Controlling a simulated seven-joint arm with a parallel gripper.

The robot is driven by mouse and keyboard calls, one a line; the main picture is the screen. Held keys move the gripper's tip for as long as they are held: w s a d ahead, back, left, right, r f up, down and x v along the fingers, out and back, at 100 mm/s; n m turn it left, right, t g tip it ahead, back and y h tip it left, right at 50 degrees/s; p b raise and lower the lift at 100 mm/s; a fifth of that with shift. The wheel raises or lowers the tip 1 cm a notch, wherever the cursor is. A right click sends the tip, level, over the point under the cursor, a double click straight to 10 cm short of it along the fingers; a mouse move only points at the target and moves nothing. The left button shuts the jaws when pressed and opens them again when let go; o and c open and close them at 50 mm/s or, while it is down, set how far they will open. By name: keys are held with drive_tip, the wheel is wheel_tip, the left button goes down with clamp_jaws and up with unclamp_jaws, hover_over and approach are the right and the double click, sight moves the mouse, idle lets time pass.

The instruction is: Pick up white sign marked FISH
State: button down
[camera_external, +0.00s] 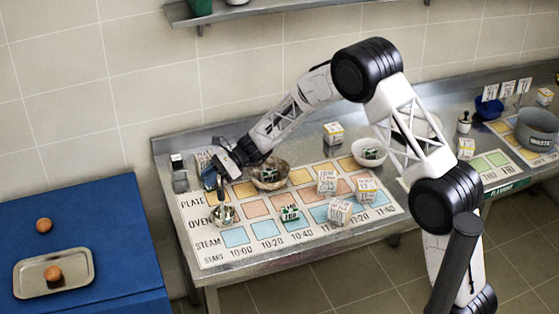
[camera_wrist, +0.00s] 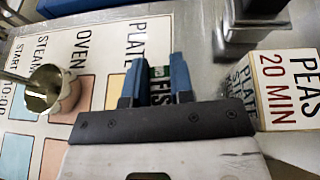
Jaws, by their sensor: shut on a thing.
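The white sign marked FISH (camera_wrist: 160,92) shows in the wrist view between the two blue fingers, with "FIS" readable and a green part at its top. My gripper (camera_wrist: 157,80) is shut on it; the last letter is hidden. In the external view my gripper (camera_external: 213,184) is at the left end of the steel table, over the PLATE end of the printed chart. I cannot make out the sign there. The wrist view does not clearly show whether the sign is clear of the surface.
A PEAS 20 MIN box (camera_wrist: 285,88) is right of the fingers. Bowls (camera_external: 268,178) and several labelled cubes (camera_external: 340,211) stand along the chart (camera_external: 215,261).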

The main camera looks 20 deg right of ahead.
drive_tip(key=shift+r, duration=0.15)
drive_tip(key=shift+r, duration=0.55)
wheel_tip(320, 180, up, 2)
drive_tip(key=shift+r, duration=0.1)
drive_tip(key=s+d, duration=0.2)
drive_tip(key=s, duration=0.2)
drive_tip(key=s+d+r, duration=0.1)
drive_tip(key=s+d, duration=0.2)
drive_tip(key=s, duration=0.2)
drive_tip(key=s+d, duration=0.3)
drive_tip(key=s, duration=0.2)
drive_tip(key=shift+r, duration=0.2)
